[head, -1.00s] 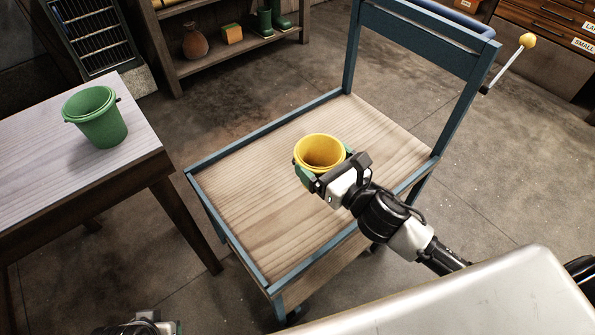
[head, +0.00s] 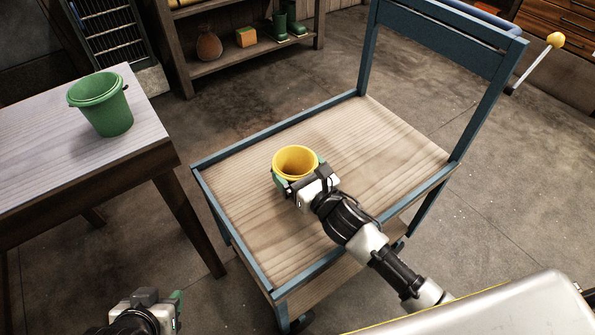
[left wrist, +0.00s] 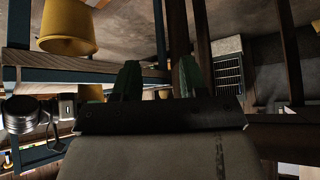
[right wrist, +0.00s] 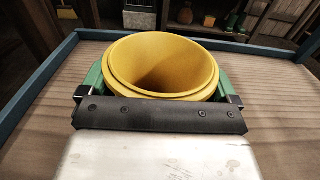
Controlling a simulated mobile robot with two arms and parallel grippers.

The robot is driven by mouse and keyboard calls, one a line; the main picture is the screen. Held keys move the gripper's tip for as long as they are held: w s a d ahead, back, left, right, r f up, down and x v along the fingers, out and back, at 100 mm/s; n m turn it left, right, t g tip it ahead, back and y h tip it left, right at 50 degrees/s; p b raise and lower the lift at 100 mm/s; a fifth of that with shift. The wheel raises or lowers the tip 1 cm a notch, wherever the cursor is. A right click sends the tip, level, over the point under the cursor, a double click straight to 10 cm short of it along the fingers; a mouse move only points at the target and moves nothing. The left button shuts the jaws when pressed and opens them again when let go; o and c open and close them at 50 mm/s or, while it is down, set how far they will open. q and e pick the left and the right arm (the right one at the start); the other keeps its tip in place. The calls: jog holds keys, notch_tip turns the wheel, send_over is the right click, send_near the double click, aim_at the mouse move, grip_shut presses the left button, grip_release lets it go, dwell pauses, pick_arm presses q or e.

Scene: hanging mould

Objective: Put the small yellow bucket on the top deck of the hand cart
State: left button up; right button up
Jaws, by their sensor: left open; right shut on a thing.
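The small yellow bucket (head: 295,160) is upright over the wooden top deck (head: 385,150) of the blue-framed hand cart. My right gripper (head: 298,178) is shut on it, with green fingers on both sides. In the right wrist view the bucket (right wrist: 165,65) is open-mouthed, with its rim towards the camera. Its base is hidden, so I cannot tell whether it touches the deck. My left gripper (head: 172,300) is open and empty, low at the left, in front of the cart; its green fingers (left wrist: 158,80) show apart in the left wrist view.
A green bucket (head: 103,104) stands on the table (head: 60,150) at the left. The rest of the deck is clear. The cart's handle frame (head: 440,45) rises at the far right end. In the left wrist view, a larger-looking yellow container (left wrist: 68,28) shows at top left.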

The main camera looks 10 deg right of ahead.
jog(key=shift+f, duration=0.15)
jog(key=o, duration=0.6)
pick_arm(q)
jog(key=shift+w+d+r, duration=0.1)
jog(key=shift+w+r, duration=0.05)
jog(key=shift+w, duration=0.1)
pick_arm(e)
jog(key=shift+o, duration=0.2)
jog(key=shift+s, duration=0.15)
jog(key=p+v, duration=0.1)
jog(key=v, duration=1)
jog(key=shift+s+d, duration=0.2)
jog(key=shift+s, duration=0.15)
pick_arm(q)
jog(key=s+g, duration=0.1)
jog(key=s+a+f+g, duration=0.1)
jog(key=s, duration=0.2)
jog(key=shift+a+f+g+y, duration=0.2)
jog(key=shift+a+g+y, duration=0.1)
jog(key=shift+g, duration=0.1)
